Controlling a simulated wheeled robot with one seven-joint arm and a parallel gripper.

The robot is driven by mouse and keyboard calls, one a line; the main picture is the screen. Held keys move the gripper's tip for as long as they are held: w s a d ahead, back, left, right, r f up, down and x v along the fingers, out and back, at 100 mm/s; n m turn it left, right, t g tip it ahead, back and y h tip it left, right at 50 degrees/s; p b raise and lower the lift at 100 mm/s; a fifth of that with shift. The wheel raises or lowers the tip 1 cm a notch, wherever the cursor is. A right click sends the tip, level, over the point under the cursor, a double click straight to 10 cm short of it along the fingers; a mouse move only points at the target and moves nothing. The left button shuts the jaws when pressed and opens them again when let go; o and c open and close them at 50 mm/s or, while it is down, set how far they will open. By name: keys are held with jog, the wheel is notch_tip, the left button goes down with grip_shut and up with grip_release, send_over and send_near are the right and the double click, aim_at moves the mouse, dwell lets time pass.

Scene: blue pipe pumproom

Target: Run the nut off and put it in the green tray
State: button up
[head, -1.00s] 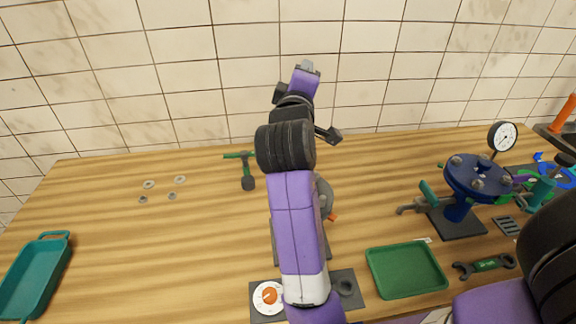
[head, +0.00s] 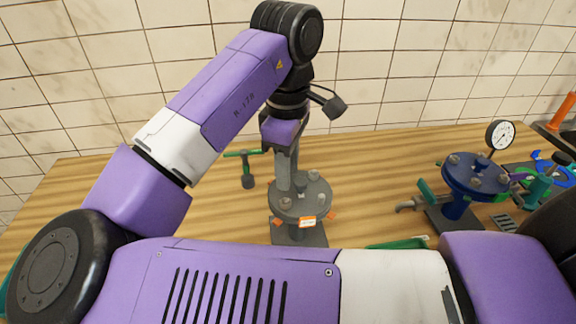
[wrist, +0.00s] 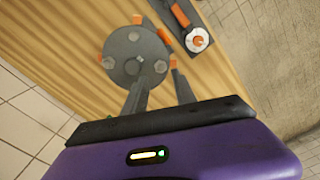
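A grey round flange (head: 318,202) with several bolts and nuts on top and orange tabs at its rim stands on a plate at the middle of the bench. It also shows in the wrist view (wrist: 122,72). My gripper (head: 285,185) points down over the flange's left-back part. In the wrist view my gripper's two dark fingers (wrist: 155,82) are apart, with nothing seen between them. One finger overlaps the flange edge in that view; I cannot tell whether it touches. The green tray (head: 400,243) shows only its back rim; my arm hides the rest.
A blue flanged valve (head: 474,178) and a pressure gauge (head: 500,135) stand at right. A plate with a white-and-orange dial (wrist: 197,40) lies beside the flange. A tiled wall closes the back.

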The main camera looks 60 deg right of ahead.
aim_at(287, 199)
jog(key=shift+f, duration=3.8)
grip_shut()
jog(key=shift+r+n+p, duration=0.2)
jog(key=shift+n+p, duration=0.1)
jog(key=shift+p, duration=0.5)
jog(key=n+p, duration=0.4)
jog(key=p, duration=0.2)
jog(key=shift+d+n, duration=0.1)
jog(key=shift+n, duration=0.2)
jog(key=shift+d+f+n, duration=0.1)
jog(key=shift+f+n, duration=0.15)
jog(key=shift+n, duration=0.15)
jog(key=shift+w+r+n, duration=0.1)
jog(key=shift+n, duration=0.6)
jog(key=n, duration=0.6)
